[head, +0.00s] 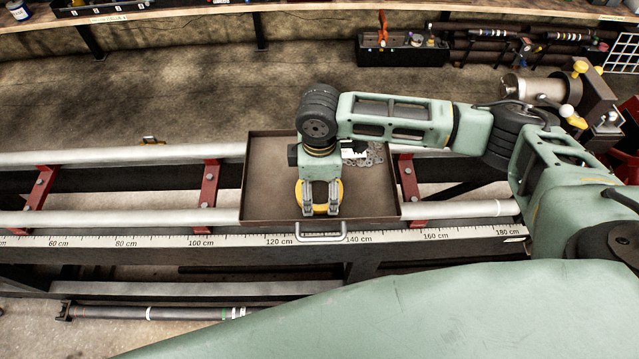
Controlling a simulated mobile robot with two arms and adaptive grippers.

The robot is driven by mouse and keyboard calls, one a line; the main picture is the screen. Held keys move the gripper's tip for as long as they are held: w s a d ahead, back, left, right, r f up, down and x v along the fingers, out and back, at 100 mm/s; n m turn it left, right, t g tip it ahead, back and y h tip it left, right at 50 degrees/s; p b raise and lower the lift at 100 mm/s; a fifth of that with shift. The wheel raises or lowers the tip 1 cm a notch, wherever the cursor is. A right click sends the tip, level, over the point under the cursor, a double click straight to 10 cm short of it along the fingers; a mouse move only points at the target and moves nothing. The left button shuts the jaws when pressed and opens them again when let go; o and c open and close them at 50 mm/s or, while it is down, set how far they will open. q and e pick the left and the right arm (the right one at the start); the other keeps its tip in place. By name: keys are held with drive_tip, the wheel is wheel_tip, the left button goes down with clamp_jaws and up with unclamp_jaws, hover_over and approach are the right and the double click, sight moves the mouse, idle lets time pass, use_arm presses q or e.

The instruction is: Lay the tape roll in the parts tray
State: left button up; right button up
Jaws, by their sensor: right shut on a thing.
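The parts tray (268,182) is a shallow brown metal tray lying across the two pale rails, with a handle at its front. My right gripper (320,208) points down over the front middle of the tray. It is shut on the yellow tape roll (339,190), which shows on both sides of the fingers. The roll is within the tray's outline; I cannot tell whether it touches the tray floor. The gripper and wrist hide part of the roll. My left gripper is not in view.
Small grey metal parts (372,155) lie in the tray's back right, partly behind my arm. Red brackets (209,182) stand left and right of the tray. A ruler strip (200,241) runs along the front. The tray's left half is clear.

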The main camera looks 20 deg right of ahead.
sight(319, 195)
drive_tip(key=shift+f, duration=0.1)
drive_tip(key=o, duration=1)
drive_tip(key=shift+o, duration=0.9)
wheel_tip(319, 195, up, 12)
drive_tip(key=b, duration=0.1)
drive_tip(key=shift+b, duration=0.3)
